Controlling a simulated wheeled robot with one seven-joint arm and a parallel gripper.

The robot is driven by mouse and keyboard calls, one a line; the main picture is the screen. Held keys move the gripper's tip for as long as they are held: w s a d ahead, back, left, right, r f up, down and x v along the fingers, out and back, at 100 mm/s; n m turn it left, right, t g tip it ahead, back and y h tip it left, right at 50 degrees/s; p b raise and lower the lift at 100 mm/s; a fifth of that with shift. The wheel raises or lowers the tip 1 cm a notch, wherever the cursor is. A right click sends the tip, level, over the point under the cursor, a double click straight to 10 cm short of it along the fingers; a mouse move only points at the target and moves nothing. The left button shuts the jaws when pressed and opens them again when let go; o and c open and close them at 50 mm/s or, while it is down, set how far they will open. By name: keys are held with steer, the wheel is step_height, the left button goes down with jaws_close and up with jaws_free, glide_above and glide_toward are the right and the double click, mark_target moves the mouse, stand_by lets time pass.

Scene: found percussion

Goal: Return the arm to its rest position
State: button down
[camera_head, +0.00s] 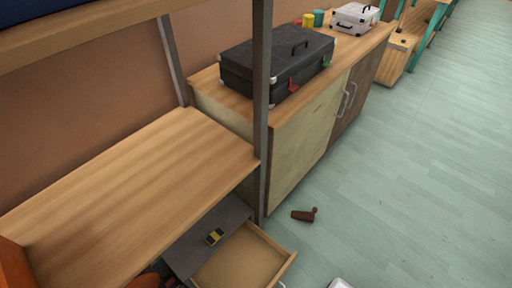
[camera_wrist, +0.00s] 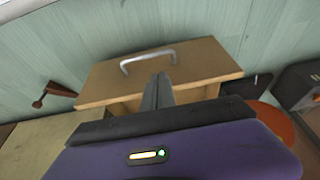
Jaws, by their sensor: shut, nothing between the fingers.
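My gripper (camera_wrist: 158,84) shows in the wrist view, its dark fingers together with nothing between them. Beyond the fingertips is the wooden front of a drawer (camera_wrist: 205,62) with a grey bar handle (camera_wrist: 148,59). The fingers overlap the drawer in the picture; I cannot tell whether they touch it. In the head view, the drawer (camera_head: 240,260) stands pulled open below the shelf and looks empty. My gripper cannot be made out in the head view.
A brown wooden object (camera_head: 305,215) lies on the pale green floor near the cabinet (camera_head: 310,145). A black case (camera_head: 280,65) and a white case (camera_head: 354,18) stand on top. A yellow-and-black item (camera_head: 214,237) rests on a grey surface beside the drawer.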

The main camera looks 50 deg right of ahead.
steer(key=w+r+t, duration=0.3)
steer(key=w+r, duration=0.3)
steer(key=w, duration=0.1)
step_height(320, 180, up, 15)
steer(key=w+t+p, duration=0.2)
steer(key=t+p, duration=0.1)
steer(key=t, duration=0.1)
steer(key=s+r+t+p, duration=0.1)
steer(key=s+r+p, duration=0.2)
steer(key=r, duration=1.1)
steer(key=s+r+t+p, duration=0.1)
steer(key=s+r, duration=0.3)
steer(key=r, duration=0.9)
steer(key=s+r+t+p, duration=0.1)
steer(key=s+r+p, duration=0.3)
steer(key=r, duration=1)
steer(key=shift+s+r+t+p, duration=0.25)
steer(key=shift+r+t+p, duration=0.1)
steer(key=shift+t, duration=0.05)
